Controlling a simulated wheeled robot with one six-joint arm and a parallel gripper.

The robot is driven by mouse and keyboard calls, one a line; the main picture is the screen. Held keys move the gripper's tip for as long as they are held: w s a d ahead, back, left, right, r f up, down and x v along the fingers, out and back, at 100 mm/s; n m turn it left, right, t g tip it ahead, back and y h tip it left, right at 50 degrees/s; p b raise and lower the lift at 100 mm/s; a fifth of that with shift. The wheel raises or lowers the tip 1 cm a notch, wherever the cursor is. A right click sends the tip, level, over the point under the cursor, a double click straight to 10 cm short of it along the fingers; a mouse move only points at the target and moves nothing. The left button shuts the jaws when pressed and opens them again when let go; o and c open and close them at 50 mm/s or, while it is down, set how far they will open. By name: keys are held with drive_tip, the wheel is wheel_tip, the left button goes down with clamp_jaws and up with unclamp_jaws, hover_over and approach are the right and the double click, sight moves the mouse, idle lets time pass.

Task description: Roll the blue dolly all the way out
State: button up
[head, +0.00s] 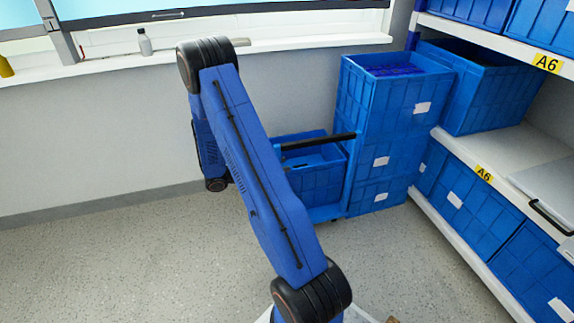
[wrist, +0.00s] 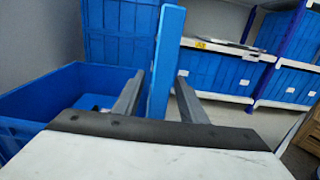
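The blue dolly (head: 328,212) stands on the floor in front of the back wall, close beside a stack of blue bins. In the wrist view my gripper (wrist: 158,95) is open, with one finger on each side of the blue upright (wrist: 166,50). A gap shows at the right finger; whether the left finger touches is unclear. The crate (wrist: 40,98) lies left.
The stacked blue bins (head: 393,100) rise directly right of the dolly. White shelves (head: 450,155) with blue bins line the right side. A window sill (head: 110,66) with small bottles runs along the back wall. Speckled floor at the left (head: 110,260) is clear.

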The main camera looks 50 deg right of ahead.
drive_tip(key=shift+x, duration=1.45)
clamp_jaws()
drive_tip(key=shift+s, duration=0.1)
